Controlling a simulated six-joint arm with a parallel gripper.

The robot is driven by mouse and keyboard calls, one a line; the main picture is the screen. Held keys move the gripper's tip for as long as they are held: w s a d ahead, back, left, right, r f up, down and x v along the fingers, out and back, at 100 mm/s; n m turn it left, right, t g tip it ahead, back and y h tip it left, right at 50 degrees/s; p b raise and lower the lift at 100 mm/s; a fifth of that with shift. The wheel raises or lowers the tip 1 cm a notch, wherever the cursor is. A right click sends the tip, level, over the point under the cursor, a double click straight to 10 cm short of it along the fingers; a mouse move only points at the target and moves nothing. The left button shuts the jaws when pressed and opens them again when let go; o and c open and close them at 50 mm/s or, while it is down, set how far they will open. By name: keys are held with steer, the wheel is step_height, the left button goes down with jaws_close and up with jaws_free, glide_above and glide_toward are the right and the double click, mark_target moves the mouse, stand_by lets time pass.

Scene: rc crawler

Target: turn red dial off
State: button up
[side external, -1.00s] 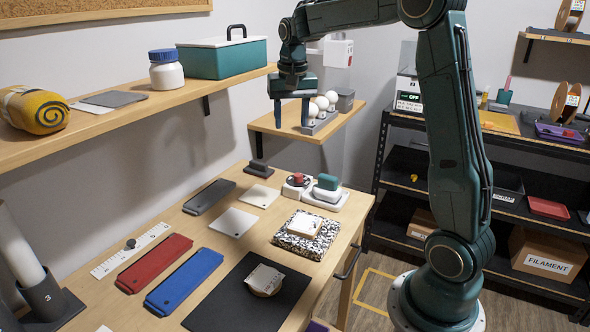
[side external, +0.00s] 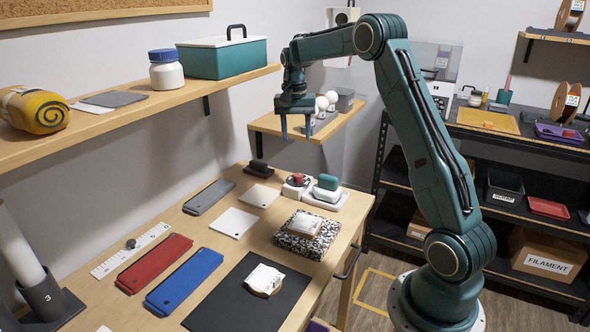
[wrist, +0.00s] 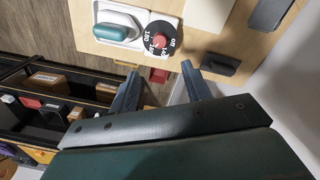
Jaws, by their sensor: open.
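The red dial (side external: 299,177) sits on a small white base on the wooden table, near its back right. My gripper (side external: 297,133) is open and empty, fingers pointing down, in the air above the dial. In the wrist view my gripper (wrist: 160,73) has its two fingers spread apart, with the dial beyond the tips and not touched.
A green-topped object on a white tray (side external: 325,196) stands close to the dial's right. A dark block (side external: 260,169) lies to its left. A small shelf (side external: 315,131) with white balls is behind my gripper. A speckled book (side external: 307,238) lies in front.

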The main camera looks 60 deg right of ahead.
mark_target(298, 174)
steer(key=f, duration=1.3)
steer(key=shift+s+d+f, duration=0.1)
steer(key=shift+s, duration=0.2)
steer(key=c, duration=1)
